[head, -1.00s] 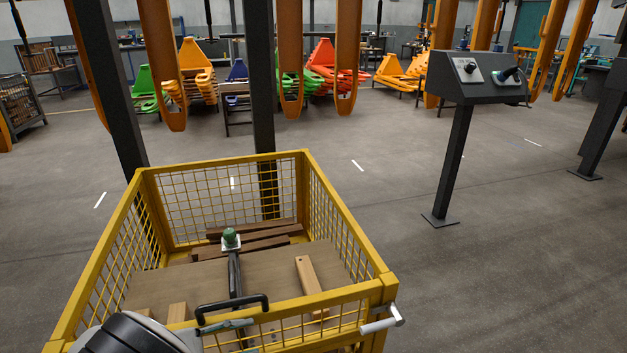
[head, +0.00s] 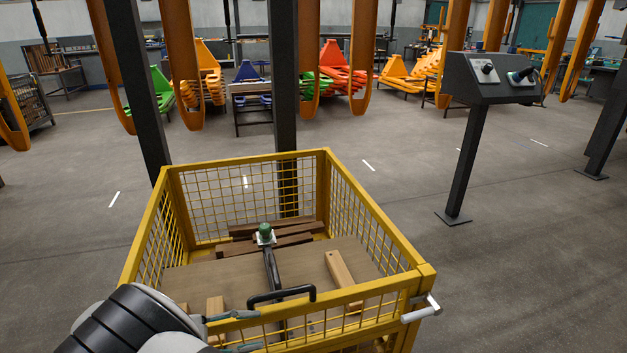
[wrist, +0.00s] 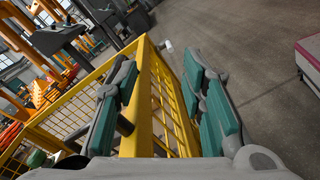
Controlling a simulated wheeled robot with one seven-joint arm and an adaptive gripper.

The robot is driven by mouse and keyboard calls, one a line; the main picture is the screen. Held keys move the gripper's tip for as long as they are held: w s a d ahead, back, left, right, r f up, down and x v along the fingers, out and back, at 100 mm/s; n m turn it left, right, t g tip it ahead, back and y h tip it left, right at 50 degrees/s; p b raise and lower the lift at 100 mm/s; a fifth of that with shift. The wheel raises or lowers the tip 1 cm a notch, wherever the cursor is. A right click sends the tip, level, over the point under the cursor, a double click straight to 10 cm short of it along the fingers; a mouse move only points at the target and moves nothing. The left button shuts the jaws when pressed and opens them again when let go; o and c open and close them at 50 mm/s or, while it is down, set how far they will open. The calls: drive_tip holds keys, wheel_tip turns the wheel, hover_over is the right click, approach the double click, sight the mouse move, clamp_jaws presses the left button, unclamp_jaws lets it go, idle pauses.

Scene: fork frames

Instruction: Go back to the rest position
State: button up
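My gripper (head: 236,331) shows at the bottom left of the head view, at the near side of a yellow wire crate (head: 372,210). In the wrist view my gripper (wrist: 160,78) has its two teal-padded fingers spread apart. The crate's yellow rim (wrist: 143,95) shows in the gap between them. I see nothing held. I cannot tell whether a finger touches the crate. My arm covers the crate's near left corner in the head view.
The crate holds wooden blocks (head: 341,268), a brown board (head: 215,282) and a black bar with a green knob (head: 264,230). A dark control console (head: 490,80) stands on a post to the right. Orange hanging arms (head: 181,65) line the back. Grey floor is clear right of the crate.

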drive_tip(key=w+d+r+m+g+y+b, duration=0.1)
drive_tip(key=d+r+m+g+y+b, duration=0.45)
drive_tip(key=d+r, duration=1.15)
drive_tip(key=s+d+r+m+g+y+b, duration=0.25)
drive_tip(key=s+d+m+y, duration=0.5)
drive_tip(key=s+d, duration=0.7)
drive_tip(key=s+f+m+t+y+b, duration=0.15)
drive_tip(key=s+f+t+y, duration=0.35)
drive_tip(key=s, duration=0.6)
wheel_tip(320, 180, up, 35)
drive_tip(key=t+p, duration=0.3)
drive_tip(key=p, duration=3)
drive_tip(key=shift+d+n+h, duration=0.35)
drive_tip(key=shift+d+h, duration=0.05)
drive_tip(key=shift+f, duration=0.1)
